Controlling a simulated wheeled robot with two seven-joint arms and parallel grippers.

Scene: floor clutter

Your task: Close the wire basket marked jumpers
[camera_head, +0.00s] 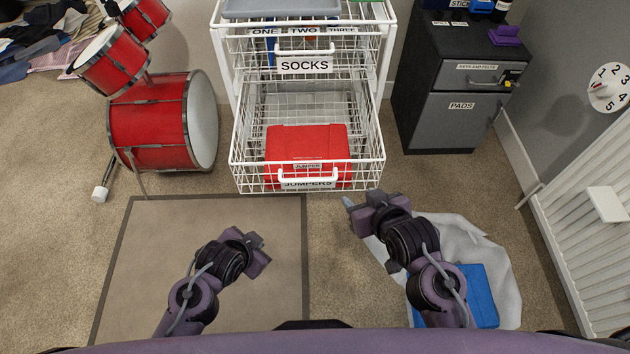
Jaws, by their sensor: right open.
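The white wire basket marked JUMPERS (240,171) is pulled out from the white drawer frame, low near the floor. Its front carries a white handle (308,176) and the JUMPERS label. A red box (300,138) lies inside it. My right gripper (350,205) is open and empty, just in front of the basket's right front corner and apart from the handle. My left gripper (266,254) is over the mat, in front of the basket and well short of it. Its fingers do not show clearly.
The SOCKS basket (304,66) is above. Red drums (160,125) stand left, a dark cabinet marked PADS (450,122) right. A beige mat (150,260) lies front left. A whitish sheet (480,245) and blue item (480,295) lie under my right arm. A radiator (590,240) is far right.

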